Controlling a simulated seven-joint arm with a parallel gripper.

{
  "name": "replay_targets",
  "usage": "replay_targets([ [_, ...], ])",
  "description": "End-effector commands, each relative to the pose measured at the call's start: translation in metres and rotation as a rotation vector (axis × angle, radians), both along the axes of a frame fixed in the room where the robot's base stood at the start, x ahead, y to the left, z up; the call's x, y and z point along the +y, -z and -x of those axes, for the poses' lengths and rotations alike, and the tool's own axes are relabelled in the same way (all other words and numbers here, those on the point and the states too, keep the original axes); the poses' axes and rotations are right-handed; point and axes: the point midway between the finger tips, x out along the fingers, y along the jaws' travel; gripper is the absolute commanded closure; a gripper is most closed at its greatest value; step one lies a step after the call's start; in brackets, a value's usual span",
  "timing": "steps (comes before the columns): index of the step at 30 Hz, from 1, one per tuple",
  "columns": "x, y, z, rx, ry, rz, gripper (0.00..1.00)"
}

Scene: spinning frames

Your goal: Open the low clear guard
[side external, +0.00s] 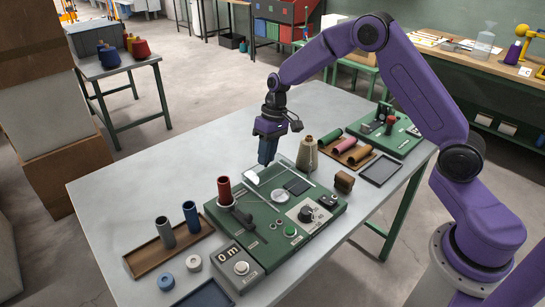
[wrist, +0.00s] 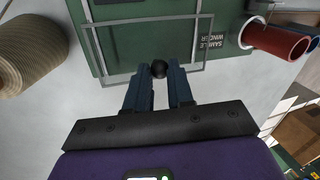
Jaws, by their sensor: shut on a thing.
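The low clear guard (wrist: 96,54) is a see-through panel with a thin grey frame on the green sample winder (wrist: 228,38). In the side view the guard (side external: 290,176) lies at the far end of the green winder base (side external: 270,226); its exact tilt is hard to tell. A small black knob (wrist: 159,69) sits at the guard's edge. My gripper (wrist: 160,75) has its blue fingers closed around this knob. In the side view my gripper (side external: 265,162) points down at the guard's far edge and hides the knob.
A red tube (side external: 225,191) stands upright on the winder. A tan thread cone (side external: 307,154) stands close to the right of my gripper. A brown tray (side external: 166,253) with grey and blue tubes is at the left. Bare tabletop lies left of my gripper.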

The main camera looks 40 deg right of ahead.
Motion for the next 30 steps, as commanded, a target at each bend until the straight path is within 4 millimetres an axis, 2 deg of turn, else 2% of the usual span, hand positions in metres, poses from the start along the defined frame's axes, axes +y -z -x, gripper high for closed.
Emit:
replay_targets([
  [7,0.001,-0.001,0.000,-0.002,-0.001,0.000,1.00],
  [8,0.001,-0.001,0.000,-0.002,-0.001,0.000,0.75],
  [10,0.001,-0.001,0.000,-0.002,-0.001,0.000,0.52],
  [22,-0.001,-0.006,-0.001,-0.003,0.000,0.000,0.52],
  [26,-0.006,-0.022,-0.002,-0.005,0.001,-0.001,0.52],
  [30,-0.012,-0.049,-0.003,-0.007,0.002,-0.001,0.52],
])
